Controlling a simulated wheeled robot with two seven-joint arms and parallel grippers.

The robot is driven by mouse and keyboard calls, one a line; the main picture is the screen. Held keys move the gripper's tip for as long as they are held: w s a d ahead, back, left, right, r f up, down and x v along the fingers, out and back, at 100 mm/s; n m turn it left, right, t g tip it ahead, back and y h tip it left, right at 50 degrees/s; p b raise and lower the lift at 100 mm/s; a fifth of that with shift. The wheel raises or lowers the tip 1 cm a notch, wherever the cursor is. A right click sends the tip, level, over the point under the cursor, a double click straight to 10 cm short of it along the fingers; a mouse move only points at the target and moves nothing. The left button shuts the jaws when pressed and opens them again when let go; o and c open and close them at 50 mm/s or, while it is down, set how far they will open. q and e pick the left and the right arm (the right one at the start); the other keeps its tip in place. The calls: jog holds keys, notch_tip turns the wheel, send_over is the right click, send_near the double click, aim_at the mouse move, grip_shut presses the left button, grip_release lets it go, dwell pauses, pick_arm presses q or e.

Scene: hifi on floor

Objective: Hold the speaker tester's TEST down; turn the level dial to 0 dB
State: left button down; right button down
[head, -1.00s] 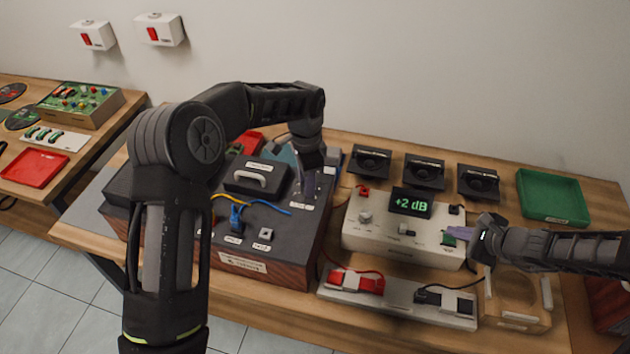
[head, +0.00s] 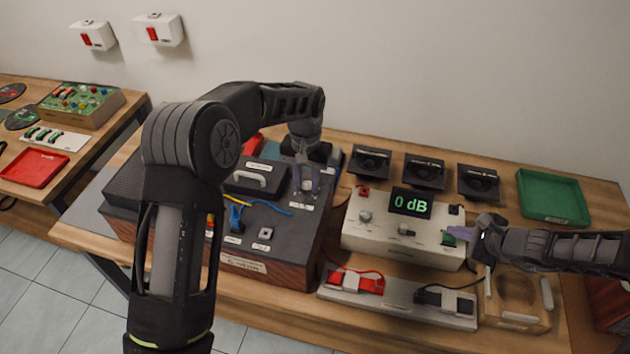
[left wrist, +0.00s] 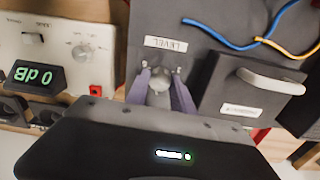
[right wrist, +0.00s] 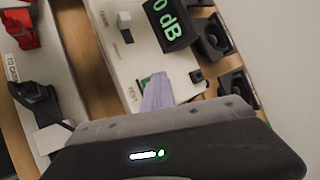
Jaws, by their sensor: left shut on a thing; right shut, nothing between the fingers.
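The white speaker tester (head: 385,238) stands on the bench, and its display (head: 411,204) reads 0 dB. The display also reads 0 dB in the left wrist view (left wrist: 38,76). My right gripper (head: 455,236) is shut and empty, with its tips at the green TEST button (head: 449,241). In the right wrist view the purple fingers (right wrist: 158,92) cover most of the button. My left gripper (head: 307,185) is shut on the level dial (left wrist: 159,97), a grey knob beside the LEVEL label (left wrist: 166,43) on the dark hifi's top.
Several black speaker units (head: 424,172) and a green tray (head: 553,197) stand behind and right of the tester. A strip with red (head: 357,282) and black clamps lies in front. The hifi top has a handled cover (head: 256,178) and blue and yellow wires.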

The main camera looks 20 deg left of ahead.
pick_arm(q)
jog(key=shift+n, duration=1.1)
jog(key=c, duration=1.1)
grip_release()
